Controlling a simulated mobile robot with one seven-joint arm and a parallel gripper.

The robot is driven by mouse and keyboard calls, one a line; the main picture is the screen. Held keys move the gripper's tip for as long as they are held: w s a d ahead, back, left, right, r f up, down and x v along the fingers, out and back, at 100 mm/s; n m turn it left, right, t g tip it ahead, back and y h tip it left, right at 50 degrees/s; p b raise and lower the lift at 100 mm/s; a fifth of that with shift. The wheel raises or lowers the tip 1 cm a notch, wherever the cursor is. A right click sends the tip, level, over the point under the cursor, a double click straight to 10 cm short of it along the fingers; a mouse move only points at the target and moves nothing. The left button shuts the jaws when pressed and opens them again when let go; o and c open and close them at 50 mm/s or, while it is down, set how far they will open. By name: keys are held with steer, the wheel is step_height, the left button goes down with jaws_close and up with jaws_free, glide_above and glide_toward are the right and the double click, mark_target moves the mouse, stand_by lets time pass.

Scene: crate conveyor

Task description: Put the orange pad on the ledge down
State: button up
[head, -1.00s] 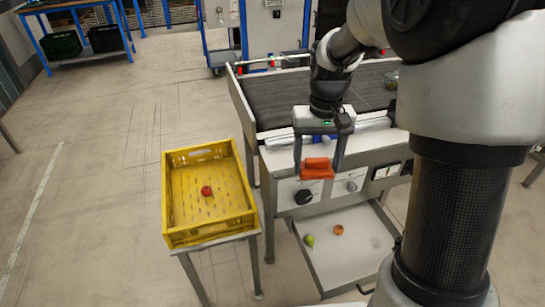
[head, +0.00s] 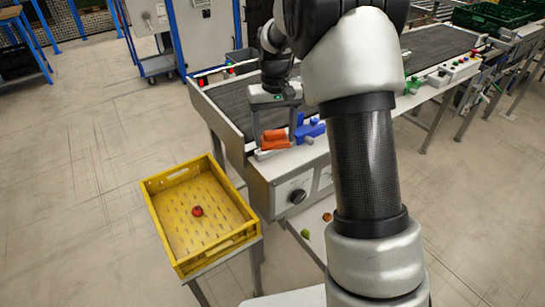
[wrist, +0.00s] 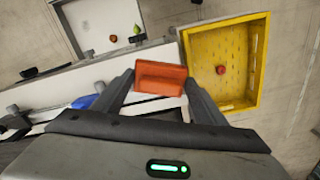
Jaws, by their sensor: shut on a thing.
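My gripper (head: 275,138) is shut on the orange pad (head: 275,144), at the near left end of the conveyor. In the wrist view the pad (wrist: 160,78) sits between the two fingertips (wrist: 158,80). In the head view the pad shows just above or at the pale ledge (head: 268,155) at the conveyor's end; I cannot tell whether it touches. A blue object (head: 309,130) lies just right of the pad on the ledge.
A yellow crate (head: 160,222) with a red item (head: 197,211) stands on a stand at the left. A lower tray (wrist: 92,14) below the conveyor holds a green pear-like item (head: 305,233) and an orange-brown one (head: 327,217). The dark belt (head: 235,98) extends behind.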

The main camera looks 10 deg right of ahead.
mark_target(274, 167)
step_height(274, 167, down, 10)
steer(key=shift+r+b, duration=0.25)
steer(key=shift+b, duration=0.2)
steer(key=shift+f, duration=0.15)
steer(key=o, duration=1)
